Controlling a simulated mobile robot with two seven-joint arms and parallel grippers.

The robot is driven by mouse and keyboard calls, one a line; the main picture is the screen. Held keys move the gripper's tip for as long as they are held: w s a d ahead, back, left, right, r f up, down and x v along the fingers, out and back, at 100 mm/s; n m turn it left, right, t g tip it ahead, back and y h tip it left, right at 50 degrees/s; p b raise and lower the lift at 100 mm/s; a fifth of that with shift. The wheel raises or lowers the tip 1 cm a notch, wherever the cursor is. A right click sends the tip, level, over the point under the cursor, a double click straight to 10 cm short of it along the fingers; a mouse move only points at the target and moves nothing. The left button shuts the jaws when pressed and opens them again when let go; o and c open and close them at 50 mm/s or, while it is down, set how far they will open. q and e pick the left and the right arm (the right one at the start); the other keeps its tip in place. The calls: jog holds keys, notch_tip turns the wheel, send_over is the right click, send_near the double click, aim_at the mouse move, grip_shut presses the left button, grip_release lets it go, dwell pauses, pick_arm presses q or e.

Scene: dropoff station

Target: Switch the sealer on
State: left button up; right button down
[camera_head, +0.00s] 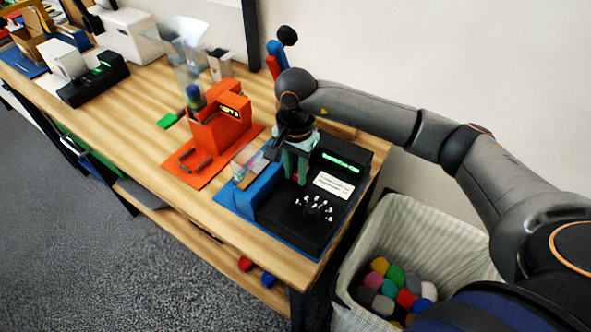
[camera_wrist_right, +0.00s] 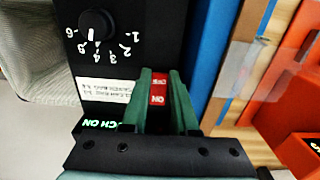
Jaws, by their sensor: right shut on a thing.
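The sealer (camera_head: 288,222) is a black machine with a blue section, on a blue mat near the right end of the table. A green display (camera_head: 340,162) is lit on its top; in the right wrist view the lit text (camera_wrist_right: 100,124) ends in "CH ON". My right gripper (camera_head: 297,178) reaches down onto the sealer. In the right wrist view its green fingers (camera_wrist_right: 160,74) are shut on the red switch (camera_wrist_right: 157,95), which has white lettering. The fingers partly hide the switch. My left gripper is not in view.
A numbered dial (camera_wrist_right: 95,22) sits on the sealer beside the switch. An orange machine (camera_head: 218,125) stands to the left. A lined bin (camera_head: 440,240) with coloured blocks stands on the floor at right. The table's left middle has bare wood.

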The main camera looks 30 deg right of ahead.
jog(key=shift+d, duration=0.1)
jog(key=shift+w+d+f+g+y+b, duration=0.15)
jog(key=shift+g+y+b, duration=0.25)
jog(key=shift+b, duration=0.45)
jog(key=shift+w+d+g+y+b, duration=0.15)
jog(key=shift+g+y+b, duration=0.25)
jog(key=shift+y+b, duration=0.45)
jog(key=shift+d+r+y+b, duration=0.15)
jog(key=shift+r+y+b, duration=0.3)
jog(key=shift+y, duration=0.1)
jog(key=shift+g, duration=0.3)
jog(key=c, duration=1)
grip_release()
jog(key=shift+o, duration=0.2)
jog(key=shift+r, duration=0.1)
jog(key=v, duration=1.2)
jog(key=shift+r+b, duration=0.2)
jog(key=shift+b, duration=0.2)
